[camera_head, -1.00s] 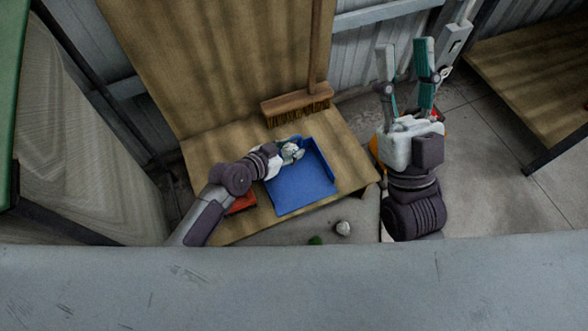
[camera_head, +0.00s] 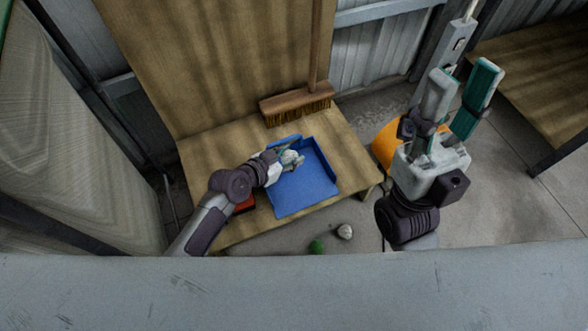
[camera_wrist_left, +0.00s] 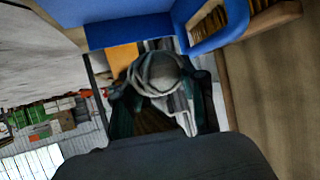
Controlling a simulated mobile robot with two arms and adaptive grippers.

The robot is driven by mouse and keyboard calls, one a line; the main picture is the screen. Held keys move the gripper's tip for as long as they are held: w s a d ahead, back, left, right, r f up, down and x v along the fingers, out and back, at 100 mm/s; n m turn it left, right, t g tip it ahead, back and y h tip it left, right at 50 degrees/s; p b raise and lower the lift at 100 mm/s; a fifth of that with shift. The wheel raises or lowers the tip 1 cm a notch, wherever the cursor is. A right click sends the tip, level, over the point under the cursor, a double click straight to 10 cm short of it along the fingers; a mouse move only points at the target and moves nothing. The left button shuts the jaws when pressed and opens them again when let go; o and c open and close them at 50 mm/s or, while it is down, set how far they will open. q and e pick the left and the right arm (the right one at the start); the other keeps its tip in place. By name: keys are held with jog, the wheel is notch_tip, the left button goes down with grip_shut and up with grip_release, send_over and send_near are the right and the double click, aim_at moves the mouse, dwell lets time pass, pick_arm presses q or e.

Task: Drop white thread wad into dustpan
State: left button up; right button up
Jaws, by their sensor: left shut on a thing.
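The blue dustpan (camera_head: 303,192) lies on a low wooden platform; its blue edges also show in the left wrist view (camera_wrist_left: 130,32). My left gripper (camera_head: 288,158) is over the dustpan's back left part, shut on a pale wad. The white thread wad (camera_wrist_left: 157,72) shows between the fingers in the left wrist view as a rounded whitish-grey ball. In the head view the fingers partly hide it, and its height above the pan is hard to tell. My right gripper (camera_head: 463,88) is raised at the right, fingers apart and empty.
A broom (camera_head: 297,103) stands behind the dustpan on the wooden platform (camera_head: 215,150). Another pale wad (camera_head: 345,231) and a green wad (camera_head: 317,246) lie on the floor in front. A red thing (camera_head: 244,205) lies under my left arm. An orange thing (camera_head: 386,146) stands to the right.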

pick_arm(q)
jog(key=o, duration=0.8)
jog(key=shift+c, duration=0.2)
jog(key=v, duration=1.2)
